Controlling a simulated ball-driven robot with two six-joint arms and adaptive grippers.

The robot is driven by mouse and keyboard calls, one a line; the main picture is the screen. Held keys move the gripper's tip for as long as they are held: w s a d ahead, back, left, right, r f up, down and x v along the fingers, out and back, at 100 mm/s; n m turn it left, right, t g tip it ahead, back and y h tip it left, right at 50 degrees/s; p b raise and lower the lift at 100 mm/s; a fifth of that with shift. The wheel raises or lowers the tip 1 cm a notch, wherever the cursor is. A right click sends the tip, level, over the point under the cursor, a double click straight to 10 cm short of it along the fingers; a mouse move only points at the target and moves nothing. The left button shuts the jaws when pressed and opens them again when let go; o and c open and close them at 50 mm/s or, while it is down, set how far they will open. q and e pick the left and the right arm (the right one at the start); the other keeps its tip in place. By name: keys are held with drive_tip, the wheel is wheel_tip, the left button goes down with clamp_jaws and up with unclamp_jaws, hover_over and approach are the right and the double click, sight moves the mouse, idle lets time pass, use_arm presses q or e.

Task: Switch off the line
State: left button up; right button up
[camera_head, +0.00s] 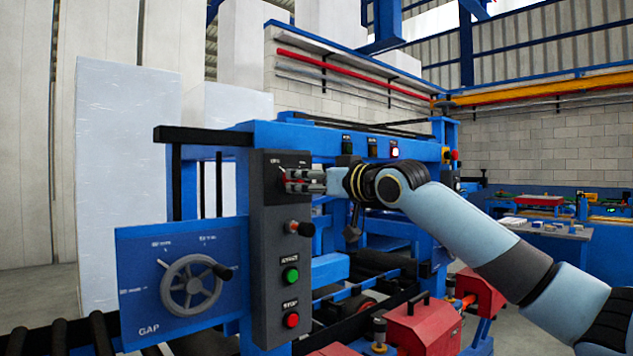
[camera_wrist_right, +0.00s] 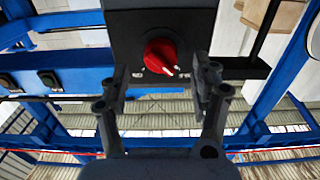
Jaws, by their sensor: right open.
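The grey control panel (camera_head: 268,230) stands upright on the blue machine. At its top is a red rotary switch (camera_wrist_right: 161,56) on a black plate, seen in the right wrist view with its white mark pointing to the lower right there. My right gripper (camera_head: 289,181) is open in front of this switch, its fingers on either side of the knob in the wrist view (camera_wrist_right: 160,80). I cannot tell if the fingers touch it. In the head view the gripper mostly hides the switch. My left gripper is not in view.
A blue gap plate (camera_head: 135,260) with a grey handwheel (camera_head: 191,287) stands left of the panel. Rollers (camera_head: 60,340) lie at the lower left. Red boxes (camera_head: 424,325) stand below my right arm. Small indicator boxes (camera_head: 372,148) sit on the blue beam behind.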

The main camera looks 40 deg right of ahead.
drive_tip(key=s, duration=0.3)
drive_tip(key=shift+s+d, duration=0.1)
drive_tip(key=shift+s, duration=0.25)
